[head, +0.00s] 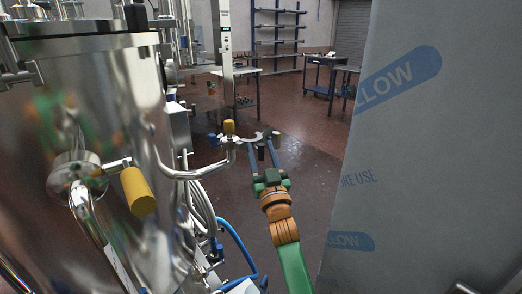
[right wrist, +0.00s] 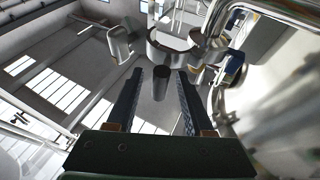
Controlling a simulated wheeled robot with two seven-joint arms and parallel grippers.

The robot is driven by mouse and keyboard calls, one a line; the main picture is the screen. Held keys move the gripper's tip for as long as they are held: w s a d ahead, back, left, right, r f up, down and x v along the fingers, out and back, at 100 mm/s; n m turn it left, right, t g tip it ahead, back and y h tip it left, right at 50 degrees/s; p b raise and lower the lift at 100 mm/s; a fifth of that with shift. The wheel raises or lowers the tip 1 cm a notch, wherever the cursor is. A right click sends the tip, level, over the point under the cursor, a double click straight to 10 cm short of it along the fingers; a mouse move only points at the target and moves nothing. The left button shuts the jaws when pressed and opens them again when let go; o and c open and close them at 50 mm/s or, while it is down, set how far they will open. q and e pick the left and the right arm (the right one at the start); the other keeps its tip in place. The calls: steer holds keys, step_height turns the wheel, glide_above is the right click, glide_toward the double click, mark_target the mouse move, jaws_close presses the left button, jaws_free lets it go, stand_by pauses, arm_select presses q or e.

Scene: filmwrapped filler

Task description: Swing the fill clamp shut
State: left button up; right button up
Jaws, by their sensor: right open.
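The fill clamp (head: 258,136) is a small grey metal clamp with curved jaws at the end of a bent steel pipe (head: 200,172). In the right wrist view its curved metal parts (right wrist: 170,48) show beyond my fingertips, with a gap between pieces, so it looks open. My right gripper (head: 262,150) is open just below the clamp. In the right wrist view a short dark cylinder (right wrist: 160,84) stands between the two fingers (right wrist: 158,92), with space on both sides. I cannot tell whether anything touches it. My left gripper is not in view.
A shiny steel tank (head: 100,130) with a yellow-handled valve (head: 137,190) fills the left. A yellow knob (head: 228,127) sits by the pipe. A large grey printed panel (head: 420,150) blocks the right. Hoses (head: 240,245) hang below. Floor behind the clamp is open.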

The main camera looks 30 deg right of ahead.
jaws_close()
stand_by(1.3)
